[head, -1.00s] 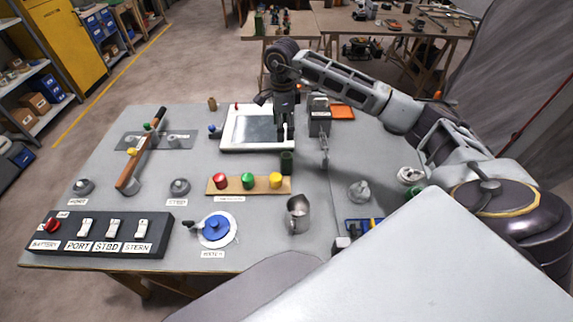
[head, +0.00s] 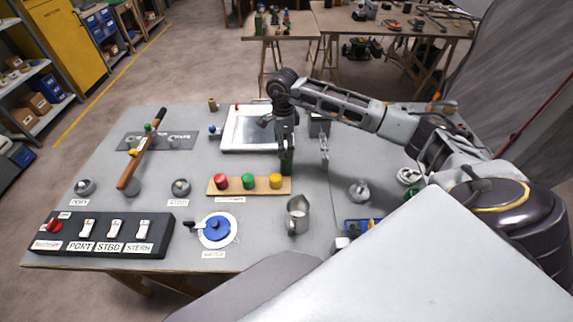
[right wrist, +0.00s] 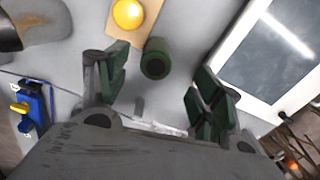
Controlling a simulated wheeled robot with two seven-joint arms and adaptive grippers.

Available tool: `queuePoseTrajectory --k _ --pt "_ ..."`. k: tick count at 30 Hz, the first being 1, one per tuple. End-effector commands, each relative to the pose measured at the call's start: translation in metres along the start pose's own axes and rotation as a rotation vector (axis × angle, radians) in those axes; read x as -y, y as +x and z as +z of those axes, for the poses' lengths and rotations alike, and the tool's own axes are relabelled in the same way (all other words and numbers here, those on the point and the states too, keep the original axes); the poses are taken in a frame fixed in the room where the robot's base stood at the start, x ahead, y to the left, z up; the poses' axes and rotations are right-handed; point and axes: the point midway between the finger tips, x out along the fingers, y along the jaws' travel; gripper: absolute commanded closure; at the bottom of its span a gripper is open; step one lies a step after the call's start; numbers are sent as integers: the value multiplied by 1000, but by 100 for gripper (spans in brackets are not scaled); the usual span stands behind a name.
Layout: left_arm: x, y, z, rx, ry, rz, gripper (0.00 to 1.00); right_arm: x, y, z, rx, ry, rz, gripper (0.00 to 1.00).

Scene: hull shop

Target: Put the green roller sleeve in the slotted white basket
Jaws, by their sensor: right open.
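The green roller sleeve (head: 287,167) is a small dark green cylinder standing on the grey table, behind the yellow-knob end of the wooden strip. In the right wrist view the sleeve (right wrist: 156,60) shows its round dark opening. My right gripper (head: 286,148) is open and points down, close above the sleeve. In the right wrist view its green-padded fingers (right wrist: 160,86) are spread, with the sleeve in the gap between and just ahead of them. I cannot make out a slotted white basket for sure. My left gripper is not in view.
A white-framed grey panel (head: 232,132) lies behind the sleeve. A wooden strip (head: 262,188) with red, green and yellow knobs is in front of it. A metal jug (head: 298,214) stands nearer me.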

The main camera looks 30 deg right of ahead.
Motion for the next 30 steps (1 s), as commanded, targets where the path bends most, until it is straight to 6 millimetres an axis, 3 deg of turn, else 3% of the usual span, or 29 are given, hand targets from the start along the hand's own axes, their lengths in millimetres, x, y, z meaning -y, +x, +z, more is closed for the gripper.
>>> queuePoseTrajectory --k 6,20,30 --pt "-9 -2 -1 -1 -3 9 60 0 13 0 0 0 0 34" --pt "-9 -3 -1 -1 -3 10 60 -1 16 -1 0 0 1 34" --pt "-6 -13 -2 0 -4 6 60 -4 43 -8 -1 0 2 34"
